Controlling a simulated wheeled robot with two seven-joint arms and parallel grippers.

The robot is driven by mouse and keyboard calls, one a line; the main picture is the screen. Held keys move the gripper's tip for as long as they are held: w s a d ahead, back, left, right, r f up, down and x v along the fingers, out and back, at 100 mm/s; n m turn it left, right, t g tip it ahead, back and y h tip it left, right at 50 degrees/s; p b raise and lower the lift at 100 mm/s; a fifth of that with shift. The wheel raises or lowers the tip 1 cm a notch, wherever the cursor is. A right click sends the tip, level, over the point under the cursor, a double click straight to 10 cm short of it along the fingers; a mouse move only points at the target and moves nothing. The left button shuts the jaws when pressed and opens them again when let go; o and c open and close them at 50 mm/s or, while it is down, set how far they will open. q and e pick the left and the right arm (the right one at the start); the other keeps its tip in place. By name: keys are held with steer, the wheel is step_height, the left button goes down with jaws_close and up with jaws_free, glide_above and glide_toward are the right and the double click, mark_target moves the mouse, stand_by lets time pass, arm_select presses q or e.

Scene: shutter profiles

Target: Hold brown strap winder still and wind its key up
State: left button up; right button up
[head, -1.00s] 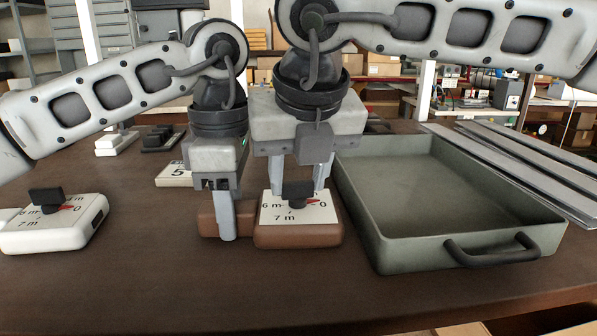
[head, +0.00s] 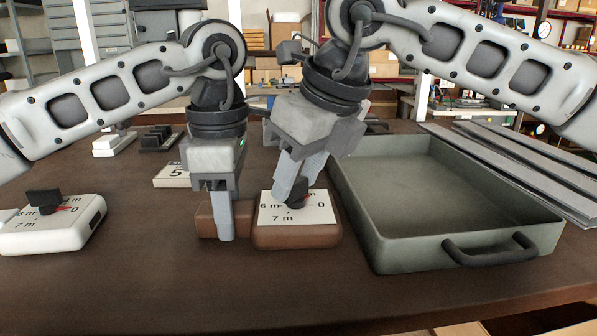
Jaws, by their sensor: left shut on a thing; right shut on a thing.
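The brown strap winder (head: 298,238) lies on the table in front of me, with a white dial plate on top marked "0", "6 m" and "7 m". Its black key (head: 299,188) with a red pointer stands on the dial, partly hidden. My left gripper (head: 226,235) points down and is shut on the brown block (head: 207,222) at the winder's left side. My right gripper (head: 287,196) is tilted, reaches down over the dial and is shut on the key. The pointer shows near the "0" side.
A white winder (head: 55,237) with its own black key lies at the left. A grey-green tray (head: 385,247) with a black handle stands close on the right. Long metal profiles (head: 520,160) lie beyond it. A plate marked "5" (head: 173,176) and small blocks lie behind. The table front is clear.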

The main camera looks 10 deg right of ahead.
steer(key=shift+n+y, duration=0.3)
steer(key=shift+n, duration=0.3)
steer(key=o, duration=1)
steer(key=v, duration=1.2)
steer(key=shift+w+r, duration=0.1)
steer(key=shift+w, duration=0.05)
